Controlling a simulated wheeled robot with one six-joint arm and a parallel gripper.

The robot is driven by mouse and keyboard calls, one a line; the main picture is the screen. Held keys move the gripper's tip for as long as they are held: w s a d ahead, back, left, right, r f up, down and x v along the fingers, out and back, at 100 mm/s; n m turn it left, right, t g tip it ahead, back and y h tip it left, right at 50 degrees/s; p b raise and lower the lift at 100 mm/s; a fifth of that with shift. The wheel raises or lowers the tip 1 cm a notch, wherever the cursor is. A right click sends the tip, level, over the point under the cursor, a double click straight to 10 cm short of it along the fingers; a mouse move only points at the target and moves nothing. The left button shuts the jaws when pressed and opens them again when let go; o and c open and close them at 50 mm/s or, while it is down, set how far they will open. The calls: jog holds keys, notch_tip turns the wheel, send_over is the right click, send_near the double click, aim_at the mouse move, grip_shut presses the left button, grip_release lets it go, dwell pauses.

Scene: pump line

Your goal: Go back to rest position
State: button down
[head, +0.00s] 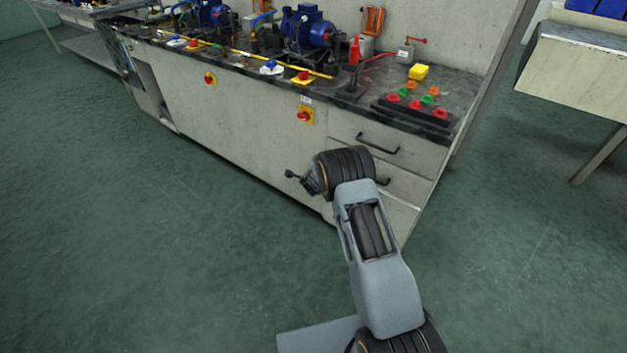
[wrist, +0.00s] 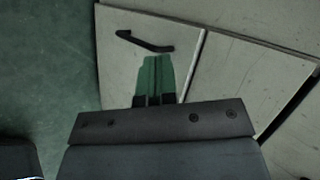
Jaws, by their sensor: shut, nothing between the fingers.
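My gripper (head: 291,174) is in front of the pump bench (head: 240,125), below the worktop level and to the left of the drawers. It points left in the head view. In the wrist view the two greenish fingers (wrist: 155,62) lie side by side with nothing between them. Behind them is a pale cabinet front with a black handle (wrist: 145,41). The gripper appears apart from the bench front, though the gap is hard to judge.
Drawer handles (head: 377,144) stick out near my arm. Another table (head: 580,75) stands right. The green floor (head: 130,250) is clear at left.

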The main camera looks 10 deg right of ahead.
jog(key=s+a+f+n+g+y, duration=0.1)
jog(key=s+a+n+g+y, duration=0.15)
jog(key=s+a+n, duration=0.3)
jog(key=s+a+r+n+g+y+p, duration=0.35)
jog(key=s+r+n, duration=0.35)
jog(key=s+r, duration=0.25)
jog(key=s+d+r+n+h+p, duration=0.1)
jog(key=s+r+p, duration=0.5)
jog(key=r, duration=0.8)
jog(key=s+d+r+n+h+p, duration=0.1)
jog(key=s+d+r+n+p, duration=0.2)
jog(key=s+r, duration=0.7)
jog(key=s+d+r+n+h+p, duration=0.1)
jog(key=s+r+n+p, duration=0.4)
jog(key=r, duration=1.4)
jog(key=s+d+p, duration=0.1)
jog(key=s+p, duration=0.2)
jog(key=p, duration=0.3)
jog(key=shift+s+d+t, duration=0.2)
jog(key=shift+s+t, duration=0.05)
jog(key=shift+t, duration=0.15)
jog(key=c, duration=1.8)
grip_release()
jog(key=shift+r+n, duration=0.1)
jog(key=shift+n, duration=0.15)
jog(key=shift+c, duration=0.2)
